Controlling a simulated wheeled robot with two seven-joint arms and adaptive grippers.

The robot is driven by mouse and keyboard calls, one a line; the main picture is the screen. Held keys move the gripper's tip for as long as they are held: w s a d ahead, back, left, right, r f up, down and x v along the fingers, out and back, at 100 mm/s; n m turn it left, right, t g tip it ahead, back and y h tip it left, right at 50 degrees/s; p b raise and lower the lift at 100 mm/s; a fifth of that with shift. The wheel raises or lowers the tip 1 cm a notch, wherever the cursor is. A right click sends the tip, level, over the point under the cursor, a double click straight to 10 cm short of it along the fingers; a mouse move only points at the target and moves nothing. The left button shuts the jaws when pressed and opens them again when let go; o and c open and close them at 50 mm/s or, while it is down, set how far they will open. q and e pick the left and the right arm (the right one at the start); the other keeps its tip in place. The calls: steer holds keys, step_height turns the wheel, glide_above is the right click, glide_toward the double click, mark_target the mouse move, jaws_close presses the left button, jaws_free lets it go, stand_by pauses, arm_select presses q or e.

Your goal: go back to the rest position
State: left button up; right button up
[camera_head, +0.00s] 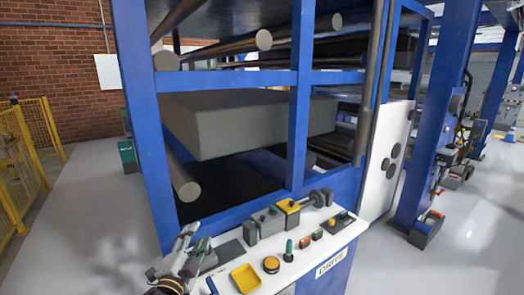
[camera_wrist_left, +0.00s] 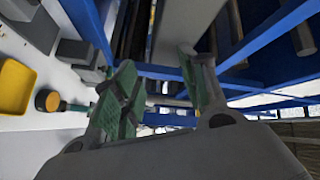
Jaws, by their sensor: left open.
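My left gripper (camera_head: 194,240) is at the lower left of the head view, beside the left end of the white control panel (camera_head: 318,245). Its two fingers point up and away, toward the blue machine frame (camera_head: 150,150). In the left wrist view the gripper (camera_wrist_left: 158,72) has its green-padded fingers spread apart, with nothing between them. My right gripper is in neither view.
Metal rollers (camera_head: 183,180) sit inside the frame. A yellow fence (camera_head: 20,150) stands at left; the floor between is clear.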

arm_select(q)
steer(key=s+a+f+n+g+y, duration=0.35)
steer(key=f+n, duration=0.25)
steer(key=f, duration=0.2)
steer(key=s+f+n+g+h, duration=0.1)
steer(key=s+f+n+g, duration=0.2)
steer(key=s+f+g, duration=0.45)
steer(key=s+f+n+g+h, duration=0.1)
steer(key=s+f+n+g, duration=0.25)
steer(key=s+f, duration=0.75)
steer(key=s+f+g, duration=0.1)
steer(key=s+f, duration=0.1)
steer(key=f, duration=1.3)
steer(key=s+f+g, duration=0.1)
steer(key=s+f, duration=0.2)
steer(key=f, duration=1.3)
steer(key=s+a+f, duration=0.3)
steer(key=s+f, duration=0.6)
steer(key=s, duration=0.1)
steer(key=s+a+f+m, duration=0.1)
steer(key=s+a+f, duration=0.2)
steer(key=s+f, duration=0.7)
steer(key=shift+s+g+y, duration=0.35)
steer(key=shift+s, duration=0.2)
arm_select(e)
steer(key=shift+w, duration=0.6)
